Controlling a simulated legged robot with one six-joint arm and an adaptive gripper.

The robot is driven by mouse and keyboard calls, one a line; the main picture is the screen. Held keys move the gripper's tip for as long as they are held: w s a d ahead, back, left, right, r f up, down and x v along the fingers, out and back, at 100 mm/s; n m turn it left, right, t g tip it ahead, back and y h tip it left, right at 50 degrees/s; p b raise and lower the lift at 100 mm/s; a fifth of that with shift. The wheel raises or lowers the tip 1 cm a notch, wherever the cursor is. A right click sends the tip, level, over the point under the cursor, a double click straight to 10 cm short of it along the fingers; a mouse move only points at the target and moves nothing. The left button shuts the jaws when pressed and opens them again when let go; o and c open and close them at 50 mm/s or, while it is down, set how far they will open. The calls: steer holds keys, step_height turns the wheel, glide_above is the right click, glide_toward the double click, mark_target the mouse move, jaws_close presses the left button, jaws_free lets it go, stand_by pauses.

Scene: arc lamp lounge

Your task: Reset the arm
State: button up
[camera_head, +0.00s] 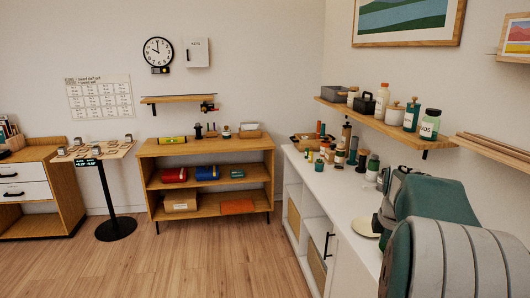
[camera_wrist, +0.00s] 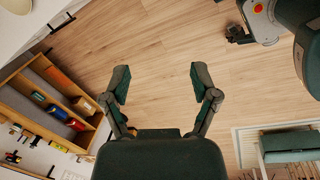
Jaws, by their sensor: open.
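My gripper (camera_wrist: 160,84) shows in the wrist view with its two dark fingers spread wide apart. Nothing is between the fingers, and bare wooden floor shows beyond them. In the head view, part of my own arm, green and grey, fills the lower right corner in front of the white cabinet. The gripper's fingers cannot be made out in the head view.
A white cabinet (camera_head: 326,208) with bottles and jars runs along the right wall, under a wall shelf (camera_head: 375,121). A wooden shelf unit (camera_head: 207,146) stands at the back, beside a small round-based table (camera_head: 117,228). The wooden floor (camera_head: 185,265) in front is clear.

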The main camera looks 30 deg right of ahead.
steer(key=s+a+r+m+t, duration=0.1)
steer(key=a+r+m+t, duration=0.15)
steer(key=a, duration=1.15)
steer(key=s+a+r+m+t, duration=0.15)
steer(key=a+m, duration=0.25)
steer(key=a, duration=1)
steer(key=s+a+f+m+y, duration=0.1)
steer(key=s+a+f+m, duration=0.1)
steer(key=s+a, duration=0.4)
steer(key=shift+a+f+m, duration=0.3)
steer(key=shift+a+m, duration=0.55)
steer(key=shift+a, duration=0.1)
